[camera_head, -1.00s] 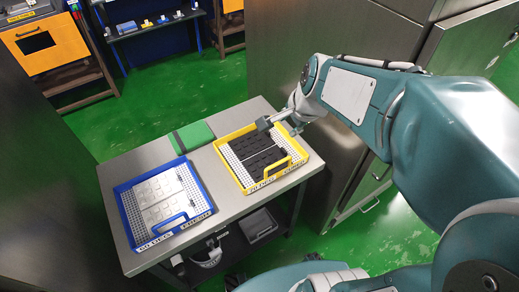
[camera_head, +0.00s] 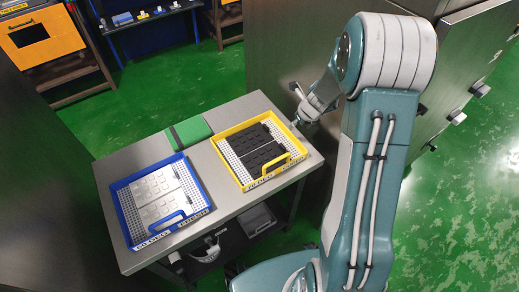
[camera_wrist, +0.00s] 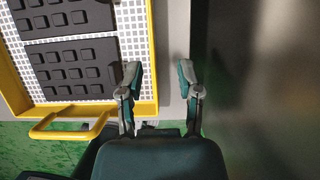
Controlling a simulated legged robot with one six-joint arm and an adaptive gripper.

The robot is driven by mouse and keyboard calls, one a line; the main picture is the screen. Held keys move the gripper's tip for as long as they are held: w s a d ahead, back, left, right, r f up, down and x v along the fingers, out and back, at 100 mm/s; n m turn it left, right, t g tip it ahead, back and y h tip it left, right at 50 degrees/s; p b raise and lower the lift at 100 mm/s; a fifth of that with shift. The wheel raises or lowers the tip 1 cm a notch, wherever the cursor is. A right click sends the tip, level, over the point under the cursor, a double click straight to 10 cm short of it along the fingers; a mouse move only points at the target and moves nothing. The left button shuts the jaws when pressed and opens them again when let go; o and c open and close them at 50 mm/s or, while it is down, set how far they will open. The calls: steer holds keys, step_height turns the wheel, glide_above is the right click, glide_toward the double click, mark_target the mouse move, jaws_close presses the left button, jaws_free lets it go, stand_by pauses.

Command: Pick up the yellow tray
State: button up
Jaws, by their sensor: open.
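The yellow tray (camera_head: 232,173) lies on the right part of the metal table, with black blocks on a white perforated base and a yellow handle (camera_head: 277,164) at its near side. In the wrist view the tray (camera_wrist: 150,75) fills the left, with its handle (camera_wrist: 70,134) at lower left. My gripper (camera_wrist: 158,72) is open and empty. One finger shows over the tray's side rim, the other over the bare table strip outside it. In the head view my gripper (camera_head: 299,118) is at the tray's right edge. I cannot tell whether it touches.
A blue tray (camera_head: 126,216) with pale blocks lies on the left of the metal table (camera_head: 220,205). A green box (camera_head: 189,132) lies behind, between the trays. Steel cabinets (camera_head: 465,75) stand close on the right. A lower shelf holds a grey bin (camera_head: 258,221).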

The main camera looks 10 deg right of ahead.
mark_target(289, 131)
steer(key=shift+w+a+f, duration=0.2)
steer(key=shift+a+f, duration=0.05)
steer(key=shift+f, duration=0.3)
steer(key=shift+w+a+f, duration=0.2)
steer(key=shift+f, duration=0.35)
steer(key=x, duration=0.4)
steer(key=shift+a+f, duration=0.1)
steer(key=shift+f, duration=0.15)
jaws_close()
